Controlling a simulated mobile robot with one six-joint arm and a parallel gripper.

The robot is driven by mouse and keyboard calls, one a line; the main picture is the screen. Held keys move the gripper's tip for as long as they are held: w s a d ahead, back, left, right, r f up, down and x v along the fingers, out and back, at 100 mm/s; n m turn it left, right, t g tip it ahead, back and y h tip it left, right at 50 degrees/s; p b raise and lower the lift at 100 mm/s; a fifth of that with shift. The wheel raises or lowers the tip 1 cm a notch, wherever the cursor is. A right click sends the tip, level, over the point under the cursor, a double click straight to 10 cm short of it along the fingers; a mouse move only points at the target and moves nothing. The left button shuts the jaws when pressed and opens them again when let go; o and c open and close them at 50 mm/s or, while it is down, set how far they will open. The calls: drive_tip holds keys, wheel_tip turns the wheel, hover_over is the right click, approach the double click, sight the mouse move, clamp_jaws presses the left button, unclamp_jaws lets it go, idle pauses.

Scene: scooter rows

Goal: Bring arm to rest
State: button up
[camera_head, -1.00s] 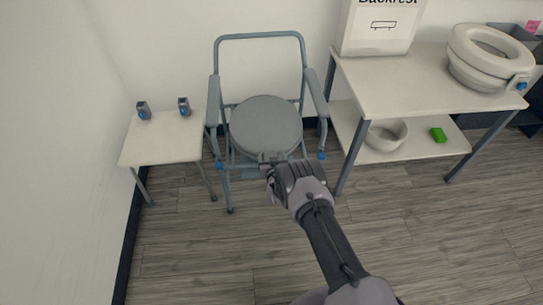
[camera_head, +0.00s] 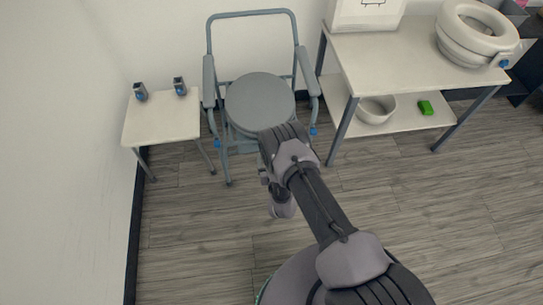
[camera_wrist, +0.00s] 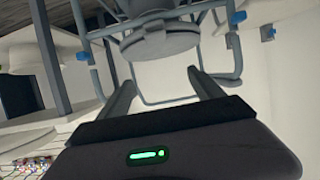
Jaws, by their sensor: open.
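My arm reaches up from the bottom right in the head view and bends downward near its far end, in front of a grey commode chair (camera_head: 261,103). The end of the arm is small and partly hidden there. In the wrist view my gripper (camera_wrist: 160,84) shows two dark fingers spread apart with nothing between them. Beyond the fingers the chair (camera_wrist: 163,42) appears from below, with its round seat underside and tube frame. The fingers look apart from the chair.
A small white table (camera_head: 160,121) with two small grey-and-blue parts stands left. A larger table (camera_head: 400,58) at right holds a white box (camera_head: 362,14) and a raised toilet seat (camera_head: 470,45). Its lower shelf carries a white bowl (camera_head: 376,110) and a green block (camera_head: 426,107). Floor in front is clear.

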drive_tip(key=w+d+r+m+g+h, duration=0.1)
drive_tip(key=w+r+m, duration=0.1)
drive_tip(key=w+r, duration=0.45)
drive_tip(key=w+d+r+m+h, duration=0.1)
drive_tip(key=w+r, duration=0.2)
drive_tip(key=r, duration=0.7)
drive_tip(key=d+r+m+g, duration=0.2)
drive_tip(key=d+r, duration=0.2)
drive_tip(key=r, duration=1.2)
drive_tip(key=s+d+r+m+g, duration=0.1)
drive_tip(key=s+d+r, duration=0.2)
drive_tip(key=s+r, duration=0.55)
drive_tip(key=s+d+r+g, duration=0.1)
drive_tip(key=s+d+r, duration=0.2)
drive_tip(key=s+r, duration=0.55)
drive_tip(key=s+d+r+g+y, duration=0.1)
drive_tip(key=s+r+g, duration=0.1)
drive_tip(key=s, duration=1.9)
drive_tip(key=shift+m+g, duration=0.3)
drive_tip(key=shift+m, duration=0.1)
drive_tip(key=shift+d, duration=0.1)
